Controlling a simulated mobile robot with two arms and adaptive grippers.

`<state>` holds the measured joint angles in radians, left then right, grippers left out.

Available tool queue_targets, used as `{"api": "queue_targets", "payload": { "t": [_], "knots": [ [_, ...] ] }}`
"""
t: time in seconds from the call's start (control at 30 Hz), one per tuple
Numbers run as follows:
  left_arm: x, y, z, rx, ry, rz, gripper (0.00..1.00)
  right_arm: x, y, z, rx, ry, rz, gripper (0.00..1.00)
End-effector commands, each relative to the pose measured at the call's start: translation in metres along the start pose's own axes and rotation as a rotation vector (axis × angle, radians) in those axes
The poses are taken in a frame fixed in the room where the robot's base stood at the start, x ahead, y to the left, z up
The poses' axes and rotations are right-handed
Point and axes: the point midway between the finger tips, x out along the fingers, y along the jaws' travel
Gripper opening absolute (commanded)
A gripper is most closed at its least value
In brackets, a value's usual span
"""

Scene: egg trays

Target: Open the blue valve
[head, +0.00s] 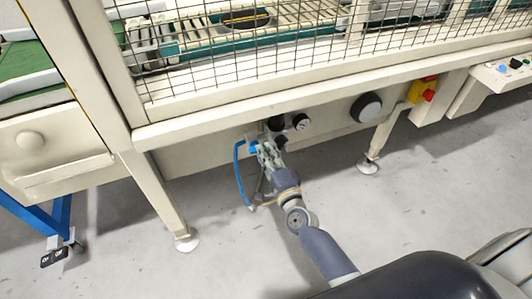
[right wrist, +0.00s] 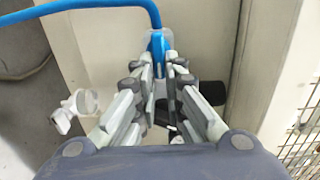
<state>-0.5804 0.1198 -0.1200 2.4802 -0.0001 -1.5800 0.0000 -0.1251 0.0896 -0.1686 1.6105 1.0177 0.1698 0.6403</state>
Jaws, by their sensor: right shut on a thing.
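The blue valve (right wrist: 158,42) shows in the right wrist view as a blue piece at the end of a blue hose, between the fingertips of my right gripper (right wrist: 163,68). In the head view the blue valve (head: 253,149) sits under the machine's front beam, beside the black fittings and a gauge. My right gripper (head: 268,155) reaches up to it there and is shut on it. The fingers hide part of the valve, so I cannot tell how far it is turned. My left gripper is not in view.
A round pressure gauge (head: 301,122) and a large black knob (head: 367,107) are right of the valve. The blue hose (head: 238,175) loops down on its left. Machine legs (head: 160,200) stand on both sides. A wire mesh guard (head: 300,45) is above. The grey floor is clear.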

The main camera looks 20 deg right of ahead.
Motion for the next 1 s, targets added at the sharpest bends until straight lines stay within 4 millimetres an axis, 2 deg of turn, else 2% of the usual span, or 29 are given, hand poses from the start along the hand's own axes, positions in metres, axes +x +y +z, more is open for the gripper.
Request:
{"api": "queue_targets", "payload": {
  "t": [0.33,0.37,0.4,0.43,0.8,1.0],
  "knots": [
    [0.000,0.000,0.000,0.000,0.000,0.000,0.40,0.000,0.001,-0.001,0.004,0.002,0.001,0.00],
    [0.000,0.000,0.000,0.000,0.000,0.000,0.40,0.000,0.001,-0.001,0.004,0.002,0.001,0.17],
    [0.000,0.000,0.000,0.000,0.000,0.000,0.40,0.000,0.001,-0.001,0.004,0.002,0.002,0.26],
    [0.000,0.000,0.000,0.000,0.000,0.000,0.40,0.000,0.001,-0.001,0.003,0.001,0.001,0.30],
    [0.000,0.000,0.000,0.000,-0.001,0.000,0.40,-0.003,0.001,0.000,0.002,0.000,0.001,0.30],
    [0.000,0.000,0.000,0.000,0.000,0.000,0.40,-0.028,0.002,0.000,0.001,-0.001,0.004,0.30]
  ]
}}
